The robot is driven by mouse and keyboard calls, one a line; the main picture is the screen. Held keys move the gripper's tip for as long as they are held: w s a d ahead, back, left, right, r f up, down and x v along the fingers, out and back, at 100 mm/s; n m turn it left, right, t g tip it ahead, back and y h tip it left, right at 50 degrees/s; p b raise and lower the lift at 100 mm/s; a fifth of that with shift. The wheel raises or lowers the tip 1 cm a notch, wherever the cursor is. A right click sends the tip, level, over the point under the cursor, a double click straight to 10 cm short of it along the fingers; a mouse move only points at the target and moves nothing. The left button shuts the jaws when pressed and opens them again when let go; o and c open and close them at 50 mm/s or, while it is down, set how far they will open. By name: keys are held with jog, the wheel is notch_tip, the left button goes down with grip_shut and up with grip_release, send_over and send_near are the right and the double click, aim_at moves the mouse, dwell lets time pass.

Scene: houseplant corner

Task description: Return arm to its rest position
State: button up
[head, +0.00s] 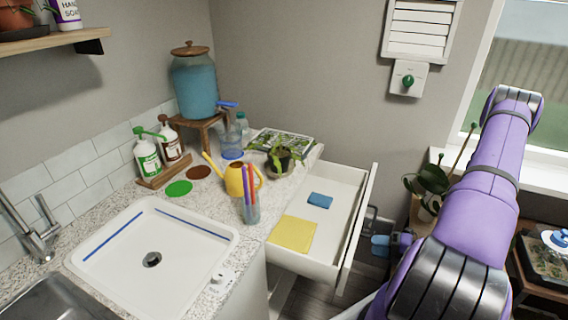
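My purple arm rises along the right side of the head view, with its upper joint near the window. A small blue and dark part (387,243) shows just left of the arm, beside the open drawer. It may be the end of my gripper, but the arm hides most of that area. I cannot tell whether its fingers are open or shut, or whether they hold anything.
The open drawer (347,225) juts out beside my arm, with a yellow cloth (293,233) and a blue cloth (320,200) inside. A plant (430,185) and a small table (541,288) stand close to the arm. The counter holds a yellow watering can (236,180) and a sink (120,262).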

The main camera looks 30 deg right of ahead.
jog(key=w+a+r+n+g, duration=0.2)
jog(key=a+r+n+g, duration=0.2)
jog(key=r+n, duration=0.45)
jog(key=w+a+r+n+g, duration=0.2)
jog(key=a+r+n+g, duration=0.15)
jog(key=r+n, duration=0.55)
jog(key=w+a+r+n+g, duration=0.35)
jog(key=r+n, duration=0.35)
jog(key=r, duration=0.3)
jog(key=s+a+r+n+t+h, duration=0.2)
jog(key=s+a+r+n+h, duration=0.2)
jog(key=r+n, duration=0.7)
jog(key=s+a+r+n+t+h, duration=0.2)
jog(key=s+a+r+n+h, duration=0.3)
jog(key=s+a+r+n, duration=0.3)
notch_tip(320, 180, up, 3)
jog(key=s+n, duration=0.1)
jog(key=n, duration=0.2)
jog(key=shift+s+a+h, duration=0.15)
jog(key=shift+s+h, duration=0.15)
jog(key=shift+s, duration=0.1)
